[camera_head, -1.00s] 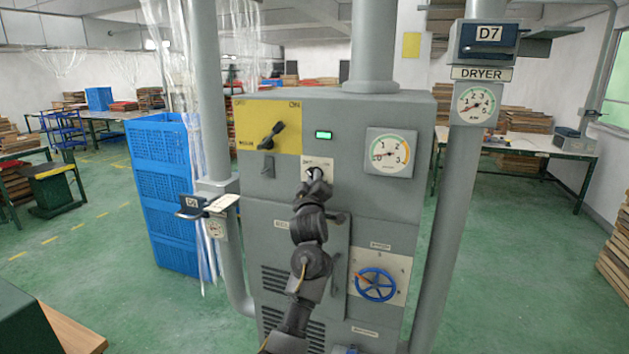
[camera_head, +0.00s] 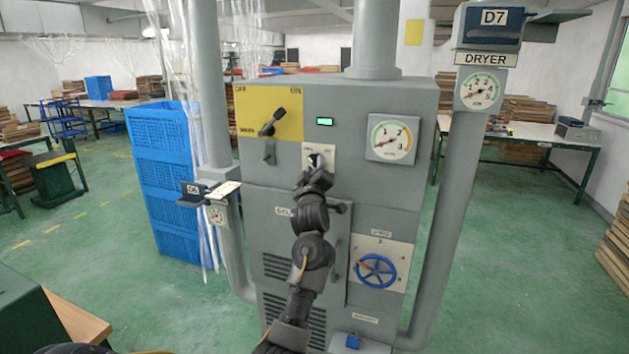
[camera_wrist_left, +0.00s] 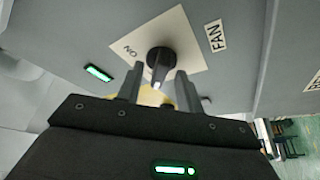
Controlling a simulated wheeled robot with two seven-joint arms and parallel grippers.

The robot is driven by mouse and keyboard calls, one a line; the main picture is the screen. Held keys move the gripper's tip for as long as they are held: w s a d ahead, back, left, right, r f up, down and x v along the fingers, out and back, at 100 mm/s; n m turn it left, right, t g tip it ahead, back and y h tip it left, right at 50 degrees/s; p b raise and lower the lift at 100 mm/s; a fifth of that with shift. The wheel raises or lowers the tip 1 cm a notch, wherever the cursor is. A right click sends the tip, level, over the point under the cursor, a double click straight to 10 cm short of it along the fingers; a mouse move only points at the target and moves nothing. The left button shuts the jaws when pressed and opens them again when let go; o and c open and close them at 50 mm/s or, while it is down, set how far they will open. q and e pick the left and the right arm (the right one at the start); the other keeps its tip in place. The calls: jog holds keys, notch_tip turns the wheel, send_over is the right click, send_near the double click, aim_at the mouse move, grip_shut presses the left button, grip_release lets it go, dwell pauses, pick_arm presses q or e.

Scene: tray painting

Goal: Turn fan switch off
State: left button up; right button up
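The fan switch (camera_head: 317,160) is a dark knob on a cream plate on the front of the grey machine. In the left wrist view the knob (camera_wrist_left: 161,60) sits beside a FAN label, and an ON mark shows on its plate. Its pale-marked end points toward my gripper. My left gripper (camera_head: 314,174) is just in front of the switch and partly hides it in the head view. In the wrist view its two fingers (camera_wrist_left: 159,84) are apart, one on each side of the knob's near end; contact cannot be told. My right gripper is not in view.
The yellow panel (camera_head: 269,113) with the black main switch (camera_head: 272,123) is up and left of the fan switch. A green lit display (camera_head: 325,121) and a round gauge (camera_head: 391,139) are nearby. A blue handwheel (camera_head: 375,271) is below. Pipes flank the machine.

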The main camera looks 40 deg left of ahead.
pick_arm(q)
jog(key=b+v, duration=0.2)
jog(key=v, duration=0.7)
jog(key=shift+s+b, duration=0.3)
jog(key=shift+b, duration=0.05)
jog(key=shift+d+f, duration=0.1)
jog(key=shift+d, duration=0.05)
